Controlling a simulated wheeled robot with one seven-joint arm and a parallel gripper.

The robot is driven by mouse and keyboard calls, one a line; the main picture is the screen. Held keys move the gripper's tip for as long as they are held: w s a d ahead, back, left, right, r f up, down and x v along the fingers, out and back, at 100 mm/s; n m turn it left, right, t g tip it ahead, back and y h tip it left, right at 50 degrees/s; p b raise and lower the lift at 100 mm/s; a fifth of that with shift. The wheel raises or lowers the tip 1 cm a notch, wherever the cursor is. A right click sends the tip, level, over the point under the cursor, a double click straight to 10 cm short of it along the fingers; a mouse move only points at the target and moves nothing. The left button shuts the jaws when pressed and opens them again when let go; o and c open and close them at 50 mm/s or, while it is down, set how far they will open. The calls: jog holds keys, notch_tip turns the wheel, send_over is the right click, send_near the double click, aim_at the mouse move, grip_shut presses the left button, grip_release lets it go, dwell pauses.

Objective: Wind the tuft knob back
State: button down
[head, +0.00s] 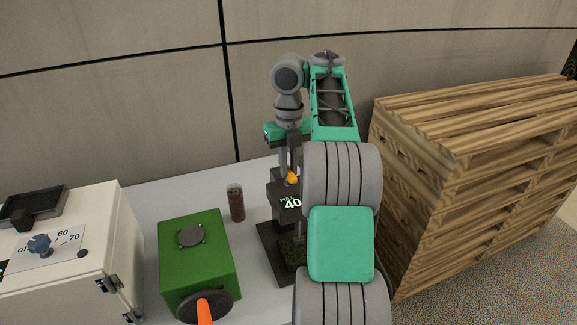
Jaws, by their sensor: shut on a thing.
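The orange knob (293,178), which I take for the tuft knob, sits on top of a dark upright tester (271,197) whose front reads "PULL 40". My gripper (290,169) points down over the tester, with its grey fingers shut on the orange knob. The knob is partly hidden by the fingers. A green turf piece (291,250) shows at the foot of the tester, partly hidden by my arm.
A green box (192,257) with a black wheel (222,306) and orange handle stands left of the tester. A dark reddish cylinder (236,203) stands between them. A white cabinet (110,232) with a blue dial (39,244) is far left. Stacked pallets (450,190) stand close at right.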

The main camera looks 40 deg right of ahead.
aim_at(289, 169)
jog(key=c, duration=1.4)
grip_release()
jog(key=shift+r, duration=0.1)
notch_tip(289, 169, up, 8)
jog(key=p, duration=0.6)
jog(key=shift+f+p, duration=0.2)
jog(key=shift+p, duration=0.15)
